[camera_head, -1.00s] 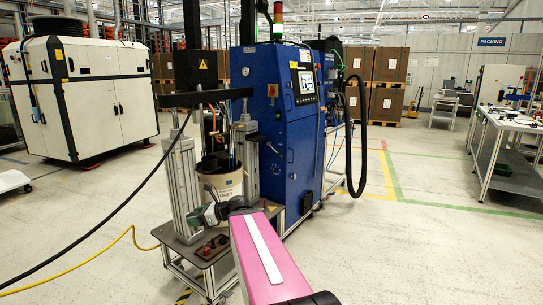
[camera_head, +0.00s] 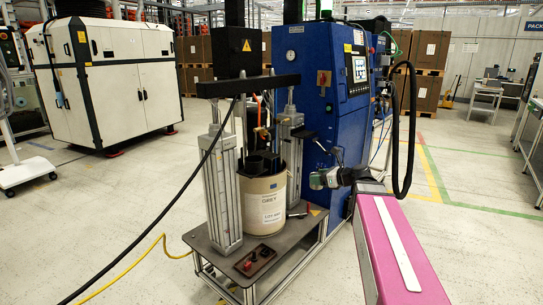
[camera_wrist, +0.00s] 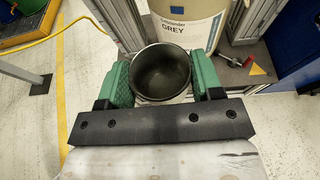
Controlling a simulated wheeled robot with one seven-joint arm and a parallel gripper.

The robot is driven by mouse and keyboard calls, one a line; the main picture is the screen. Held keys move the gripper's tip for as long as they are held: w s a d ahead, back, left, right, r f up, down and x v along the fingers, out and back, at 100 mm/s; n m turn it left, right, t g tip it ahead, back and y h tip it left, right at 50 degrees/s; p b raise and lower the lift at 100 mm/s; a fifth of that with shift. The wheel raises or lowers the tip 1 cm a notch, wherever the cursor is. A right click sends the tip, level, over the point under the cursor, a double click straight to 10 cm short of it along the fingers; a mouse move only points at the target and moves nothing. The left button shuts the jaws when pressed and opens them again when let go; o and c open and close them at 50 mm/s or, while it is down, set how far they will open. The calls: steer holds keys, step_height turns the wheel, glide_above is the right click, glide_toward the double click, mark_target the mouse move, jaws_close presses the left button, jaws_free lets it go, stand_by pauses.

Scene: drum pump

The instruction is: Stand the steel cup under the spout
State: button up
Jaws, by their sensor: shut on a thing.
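The steel cup (camera_wrist: 160,72) sits between the two green fingers of my gripper (camera_wrist: 163,78) in the wrist view. The fingers are shut on its sides, and I look down into its open, dark, seemingly empty inside. In the head view my gripper (camera_head: 326,178) is small, just right of the drum (camera_head: 264,205) and in front of the blue cabinet. The drum, labelled GREY, also shows just beyond the cup in the wrist view (camera_wrist: 190,22). I cannot clearly make out the spout in either view.
The drum stands on a low cart (camera_head: 290,232) between two grey pump columns (camera_head: 221,190). A blue cabinet (camera_head: 325,95) stands behind. A black hose (camera_head: 404,130) loops at its right. A small red-and-black box (camera_head: 256,262) lies on the cart's front.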

steer(key=w+a+r, duration=0.5)
steer(key=w+r, duration=0.1)
steer(key=r, duration=0.2)
steer(key=w+a, duration=0.3)
steer(key=a, duration=0.2)
steer(key=w+a, duration=0.8)
steer(key=a, duration=0.1)
steer(key=shift+a+f, duration=0.2)
steer(key=shift+a, duration=0.1)
steer(key=shift+s+f, duration=0.15)
steer(key=shift+f, duration=0.2)
steer(key=shift+f, duration=0.1)
steer(key=o, duration=1)
steer(key=v, duration=1.2)
steer(key=shift+s, duration=0.15)
